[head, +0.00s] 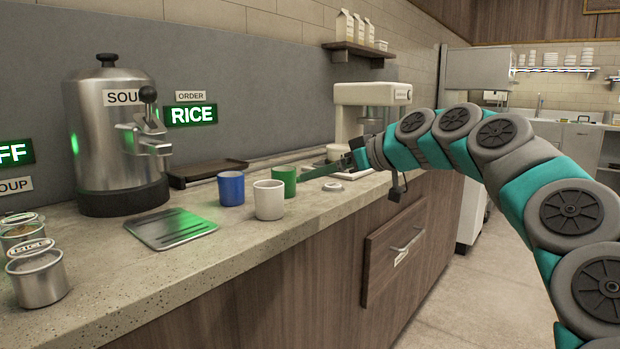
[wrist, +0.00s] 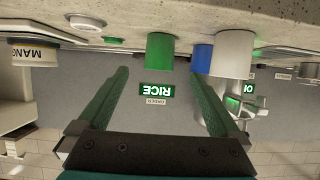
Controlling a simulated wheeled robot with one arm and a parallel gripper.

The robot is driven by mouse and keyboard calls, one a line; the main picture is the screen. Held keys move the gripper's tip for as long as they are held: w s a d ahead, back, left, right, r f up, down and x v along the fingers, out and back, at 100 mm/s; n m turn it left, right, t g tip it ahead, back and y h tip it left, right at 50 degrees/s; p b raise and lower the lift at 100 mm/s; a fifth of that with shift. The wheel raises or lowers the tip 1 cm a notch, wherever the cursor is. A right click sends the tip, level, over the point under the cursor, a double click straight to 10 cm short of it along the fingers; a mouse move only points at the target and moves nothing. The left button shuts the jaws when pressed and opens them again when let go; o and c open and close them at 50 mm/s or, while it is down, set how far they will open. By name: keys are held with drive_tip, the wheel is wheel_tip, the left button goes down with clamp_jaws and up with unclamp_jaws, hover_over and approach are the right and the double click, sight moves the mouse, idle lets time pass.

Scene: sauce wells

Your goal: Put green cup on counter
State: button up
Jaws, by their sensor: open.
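The green cup (head: 284,182) stands upright on the stone counter (head: 110,275), behind and just right of the white cup (head: 268,200). My gripper (head: 310,172) reaches in from the right at low height, its fingers pointing toward the green cup. In the upside-down wrist view, the green cup (wrist: 160,52) appears between the lines of my two open, empty fingers (wrist: 160,76), seemingly beyond their tips. The exact gap is hard to judge.
A blue cup (head: 231,188) stands left of the white cup. The soup machine (head: 112,140), drip tray (head: 172,228) and dark tray (head: 207,171) are further left. A coffee machine (head: 372,108) is behind my gripper. A lit RICE sign (head: 191,115) hangs on the wall.

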drive_tip(key=shift+s+d+r, duration=0.15)
drive_tip(key=shift+s+d, duration=0.2)
drive_tip(key=shift+d, duration=0.05)
drive_tip(key=s+a+f+m+g+h, duration=0.1)
drive_tip(key=s+a+f+g+h, duration=0.1)
drive_tip(key=s+f, duration=0.55)
drive_tip(key=s+a+f+g+h, duration=0.2)
drive_tip(key=s+f, duration=0.2)
drive_tip(key=s, duration=0.6)
drive_tip(key=s+d+f+m+g+h, duration=0.2)
drive_tip(key=s+d+f, duration=0.3)
drive_tip(key=s+f, duration=0.3)
drive_tip(key=s+d+f+m+g+h, duration=0.2)
drive_tip(key=s+d+f+m, duration=0.2)
drive_tip(key=s+f, duration=0.4)
drive_tip(key=s+d+f+m+g+h, duration=0.2)
drive_tip(key=s+d+f, duration=0.5)
drive_tip(key=s, duration=0.5)
drive_tip(key=shift+s+f+m+h, duration=0.2)
drive_tip(key=shift+f+m+h, duration=0.2)
drive_tip(key=shift+f+m, duration=0.35)
